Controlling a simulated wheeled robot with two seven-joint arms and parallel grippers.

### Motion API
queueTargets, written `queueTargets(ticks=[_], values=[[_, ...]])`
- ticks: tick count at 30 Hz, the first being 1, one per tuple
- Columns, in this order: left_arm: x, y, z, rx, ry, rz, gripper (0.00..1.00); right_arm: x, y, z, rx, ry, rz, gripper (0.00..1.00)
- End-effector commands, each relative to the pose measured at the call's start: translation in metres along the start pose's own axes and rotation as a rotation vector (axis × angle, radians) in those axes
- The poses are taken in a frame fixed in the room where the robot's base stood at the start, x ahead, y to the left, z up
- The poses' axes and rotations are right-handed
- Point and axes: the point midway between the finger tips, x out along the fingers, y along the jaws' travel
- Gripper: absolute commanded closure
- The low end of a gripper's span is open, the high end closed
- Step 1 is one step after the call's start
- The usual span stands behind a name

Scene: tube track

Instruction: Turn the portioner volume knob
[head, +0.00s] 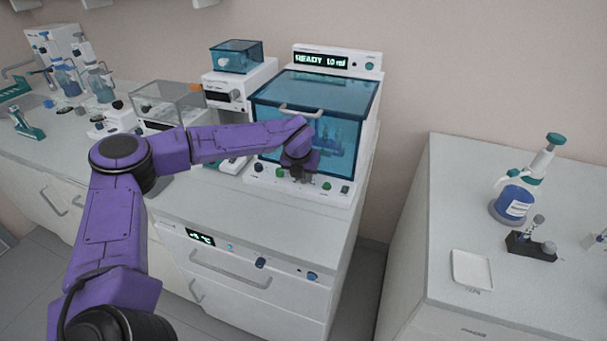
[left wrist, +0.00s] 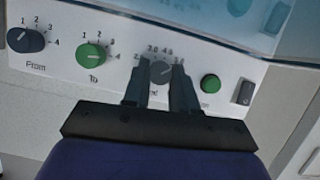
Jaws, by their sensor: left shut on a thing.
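The portioner (head: 315,125) is a white machine with a blue see-through cover and a display reading "READY 1.0 ml". My left gripper (head: 298,175) is at its front panel in the head view. In the left wrist view my left gripper (left wrist: 161,85) has its two fingers on either side of a dark grey knob (left wrist: 162,72), shut on it. Numbers from about 2.0 to 5.0 ring this knob, partly hidden by the fingers. To its left are a green "To" knob (left wrist: 90,55) and a dark blue "From" knob (left wrist: 25,40). My right gripper is not in view.
A green button (left wrist: 210,83) and a dark rocker switch (left wrist: 243,92) sit right of the gripped knob. The closed cover has a handle (head: 300,111) above the arm. A gap separates this bench from the right bench, which holds a blue bottle (head: 516,204) and a white tray (head: 471,269).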

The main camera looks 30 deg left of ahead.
Motion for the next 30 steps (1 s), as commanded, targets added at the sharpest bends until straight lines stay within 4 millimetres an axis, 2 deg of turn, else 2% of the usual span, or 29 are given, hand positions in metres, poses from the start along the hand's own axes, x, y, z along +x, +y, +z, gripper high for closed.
queueTargets(ticks=[3, 4, 6, 14, 19, 27, 30], values=[[0.000, 0.000, 0.000, -0.001, 0.000, 0.000, 1.00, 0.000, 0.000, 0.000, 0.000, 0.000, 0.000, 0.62], [0.000, 0.000, 0.000, -0.001, 0.000, 0.000, 0.67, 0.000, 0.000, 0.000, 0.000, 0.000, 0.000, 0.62], [0.000, 0.000, 0.000, -0.001, 0.000, 0.000, 0.48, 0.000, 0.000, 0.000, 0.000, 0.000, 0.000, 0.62], [0.000, 0.000, 0.000, -0.001, 0.000, 0.000, 0.48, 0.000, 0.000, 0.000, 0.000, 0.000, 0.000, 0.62], [-0.011, 0.000, -0.003, -0.001, -0.004, -0.001, 0.48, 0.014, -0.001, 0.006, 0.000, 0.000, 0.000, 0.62], [-0.039, 0.000, -0.071, 0.000, -0.003, -0.003, 0.48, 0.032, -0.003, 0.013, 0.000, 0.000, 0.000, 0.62], [-0.048, 0.000, -0.091, -0.001, -0.002, -0.002, 0.48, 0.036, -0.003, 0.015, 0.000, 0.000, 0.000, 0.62]])
